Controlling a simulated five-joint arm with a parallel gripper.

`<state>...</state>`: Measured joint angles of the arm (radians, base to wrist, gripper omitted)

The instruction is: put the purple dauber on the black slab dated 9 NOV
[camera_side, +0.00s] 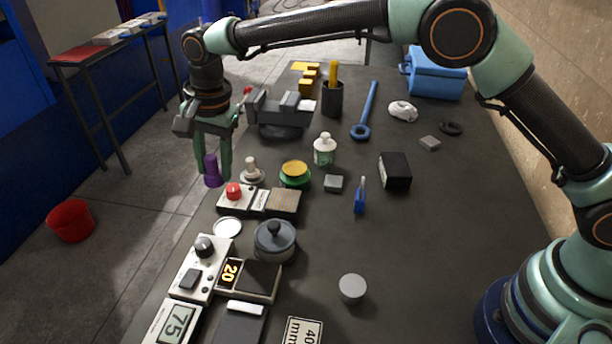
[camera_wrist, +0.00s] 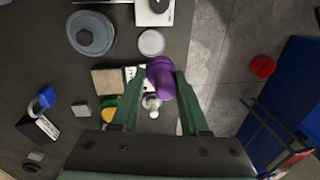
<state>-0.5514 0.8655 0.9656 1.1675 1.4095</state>
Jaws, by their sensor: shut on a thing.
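My gripper (camera_side: 213,150) is shut on the purple dauber (camera_side: 211,172) and holds it in the air near the left edge of the table. In the wrist view the purple dauber (camera_wrist: 161,78) sits between the two green fingers of my gripper (camera_wrist: 163,85). I cannot read 9 NOV anywhere. I cannot tell which is the dated slab.
A red-buttoned box (camera_side: 234,194), a pale knobbed piece (camera_side: 251,171), a green-and-yellow pot (camera_side: 295,174) and a grey lidded pot (camera_side: 275,240) stand near the dauber. A black block (camera_side: 396,172) stands farther right. The right middle of the table is clear.

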